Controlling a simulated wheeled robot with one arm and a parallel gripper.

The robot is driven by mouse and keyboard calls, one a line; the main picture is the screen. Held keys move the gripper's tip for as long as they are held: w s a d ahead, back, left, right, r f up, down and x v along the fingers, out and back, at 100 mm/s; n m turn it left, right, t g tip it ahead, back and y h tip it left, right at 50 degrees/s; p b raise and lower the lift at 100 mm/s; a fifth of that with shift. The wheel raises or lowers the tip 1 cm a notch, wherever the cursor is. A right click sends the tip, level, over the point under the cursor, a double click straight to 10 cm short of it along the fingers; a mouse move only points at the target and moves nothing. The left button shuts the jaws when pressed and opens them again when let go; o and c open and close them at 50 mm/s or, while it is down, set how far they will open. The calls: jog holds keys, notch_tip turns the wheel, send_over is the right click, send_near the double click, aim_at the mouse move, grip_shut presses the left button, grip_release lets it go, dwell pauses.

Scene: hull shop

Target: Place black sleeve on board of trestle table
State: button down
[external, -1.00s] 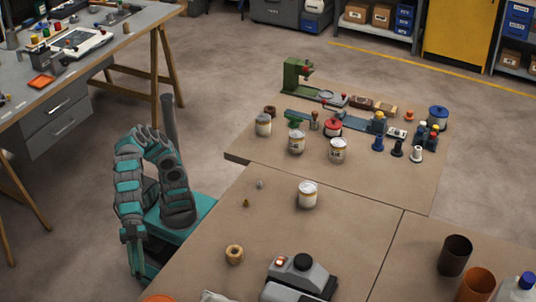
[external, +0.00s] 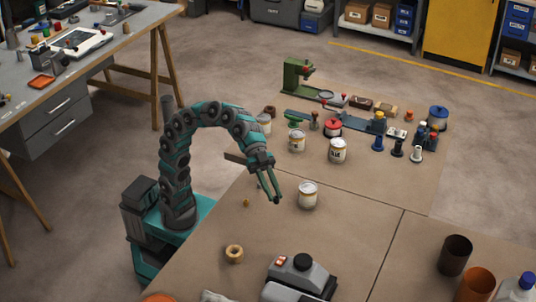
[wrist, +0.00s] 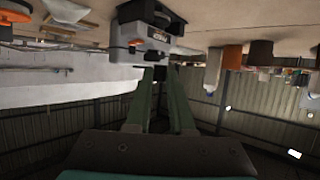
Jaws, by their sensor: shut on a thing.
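My gripper (external: 272,194) hangs fingers-down above the left part of a brown table board (external: 330,236), left of a white can (external: 308,195). Its fingers also show in the wrist view (wrist: 161,78). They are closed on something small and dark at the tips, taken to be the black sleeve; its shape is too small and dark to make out. The brown board is a wide flat top; its legs are hidden, so I cannot tell if it is the trestle table. A grey bench with splayed wooden legs (external: 80,62) stands at the far left.
A wooden ring (external: 234,254) and a grey machine (external: 298,275) are on the near board. A dark cup (external: 455,255) stands right. Bare board lies around the white can.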

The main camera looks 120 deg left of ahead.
jog(key=w+a+r+n+y, duration=0.1)
jog(key=w+a, duration=0.1)
jog(key=a, duration=1.9)
jog(key=n+t+y+b, duration=0.1)
jog(key=n+t+y, duration=0.2)
jog(key=n+y, duration=0.15)
send_over(288, 107)
notch_tip(288, 107, down, 7)
jog(key=shift+s+a+f, duration=0.15)
jog(key=shift+s+f, duration=0.05)
jog(key=shift+f, duration=0.3)
jog(key=shift+f+b, duration=1.05)
jog(key=shift+f, duration=2.5)
